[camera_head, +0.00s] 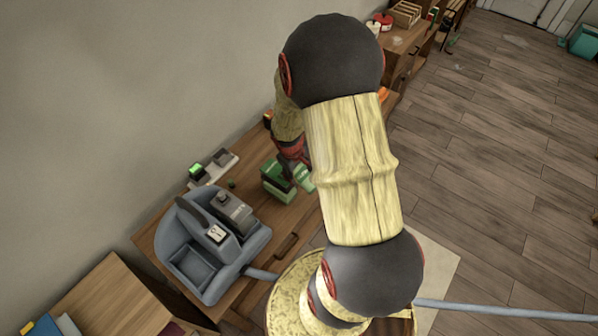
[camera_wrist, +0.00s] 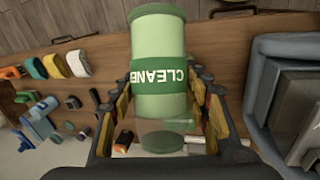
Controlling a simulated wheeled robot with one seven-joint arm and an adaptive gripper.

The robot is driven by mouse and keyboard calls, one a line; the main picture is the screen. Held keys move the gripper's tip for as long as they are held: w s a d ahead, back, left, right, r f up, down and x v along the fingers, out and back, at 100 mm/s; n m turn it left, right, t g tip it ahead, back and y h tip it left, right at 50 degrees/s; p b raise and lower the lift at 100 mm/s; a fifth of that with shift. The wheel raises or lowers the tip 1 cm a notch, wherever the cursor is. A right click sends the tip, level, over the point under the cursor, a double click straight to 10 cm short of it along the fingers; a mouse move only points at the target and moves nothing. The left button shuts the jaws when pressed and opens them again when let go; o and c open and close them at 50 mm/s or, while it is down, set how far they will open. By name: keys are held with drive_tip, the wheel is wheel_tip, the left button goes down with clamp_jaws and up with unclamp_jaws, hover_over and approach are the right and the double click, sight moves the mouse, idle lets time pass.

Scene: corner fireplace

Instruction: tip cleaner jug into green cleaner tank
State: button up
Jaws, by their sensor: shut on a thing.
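My gripper (camera_wrist: 165,118) is shut on the cleaner jug (camera_wrist: 158,45), a pale green cylinder with a dark green label band. The label's letters read upside down in the wrist view. In the head view a small pale green part of the jug (camera_head: 303,177) shows below my arm. The green cleaner tank (camera_head: 275,185) stands on the wooden table, just left of the jug. The jug's mouth and any liquid flow cannot be made out.
A grey-blue tub (camera_head: 180,250) with a machine in it stands left of the tank on the table (camera_head: 262,222). Small boxes, one with a green face (camera_head: 196,170), lie near the wall. Several coloured items (camera_wrist: 52,66) lie left of the jug. The floor (camera_head: 490,160) at right is open.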

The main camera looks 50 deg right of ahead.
drive_tip(key=shift+s+f+g+b, duration=0.25)
drive_tip(key=shift+g+b, duration=0.1)
drive_tip(key=shift+g, duration=0.65)
idle(1.3)
drive_tip(key=shift+f+n+g, duration=0.25)
drive_tip(key=shift+n+g, duration=0.05)
drive_tip(key=shift+g, duration=0.6)
idle(1.2)
drive_tip(key=shift+s, duration=0.1)
